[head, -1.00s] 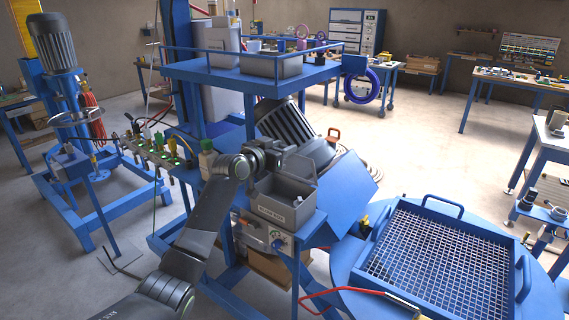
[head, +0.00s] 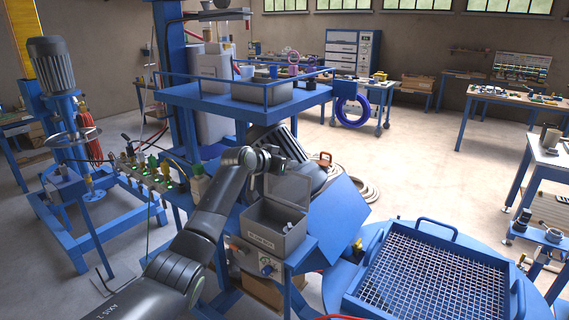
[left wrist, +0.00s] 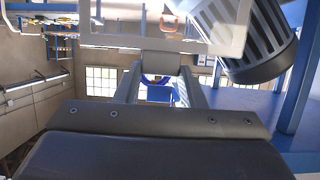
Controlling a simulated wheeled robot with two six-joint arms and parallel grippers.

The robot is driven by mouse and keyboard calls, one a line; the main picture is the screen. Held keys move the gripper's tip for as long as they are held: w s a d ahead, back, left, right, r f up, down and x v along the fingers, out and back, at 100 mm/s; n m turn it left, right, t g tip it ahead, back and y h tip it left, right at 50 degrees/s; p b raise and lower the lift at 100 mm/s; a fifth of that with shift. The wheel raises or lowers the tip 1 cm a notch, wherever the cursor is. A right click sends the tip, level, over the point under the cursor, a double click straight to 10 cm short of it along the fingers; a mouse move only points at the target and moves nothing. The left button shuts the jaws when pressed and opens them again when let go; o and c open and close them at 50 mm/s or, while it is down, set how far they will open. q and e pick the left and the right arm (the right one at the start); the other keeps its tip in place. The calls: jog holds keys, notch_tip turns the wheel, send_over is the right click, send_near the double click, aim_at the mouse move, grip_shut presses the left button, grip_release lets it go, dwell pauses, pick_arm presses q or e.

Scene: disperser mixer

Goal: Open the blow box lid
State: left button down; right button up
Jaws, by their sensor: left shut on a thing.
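The blow box (head: 262,237) is a grey bin with a label on its front, on a blue stand in the middle of the head view. Its grey lid (head: 289,188) stands raised at the back, and small light items show inside. My left gripper (head: 270,160) is at the lid's upper edge, shut on it; the arm partly covers the contact. In the left wrist view my fingers (left wrist: 160,88) close around a grey piece at the edge of the lid (left wrist: 175,42). My right gripper is not in view.
A blue shelf (head: 235,93) with containers stands behind the box. A ribbed motor (head: 285,143) is close behind the lid. A blue-framed mesh grate (head: 430,280) lies to the right. Valves (head: 150,175) are to the left.

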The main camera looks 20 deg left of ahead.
pick_arm(q)
jog(key=shift+r, duration=0.55)
jog(key=c, duration=1.2)
grip_release()
jog(key=shift+o, duration=1.4)
jog(key=shift+s+a, duration=0.1)
jog(key=shift+s, duration=0.2)
jog(key=b+v, duration=0.5)
jog(key=v, duration=1.2)
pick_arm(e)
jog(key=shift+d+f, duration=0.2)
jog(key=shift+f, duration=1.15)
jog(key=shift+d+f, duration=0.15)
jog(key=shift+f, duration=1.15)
pick_arm(q)
jog(key=shift+s+f, duration=0.1)
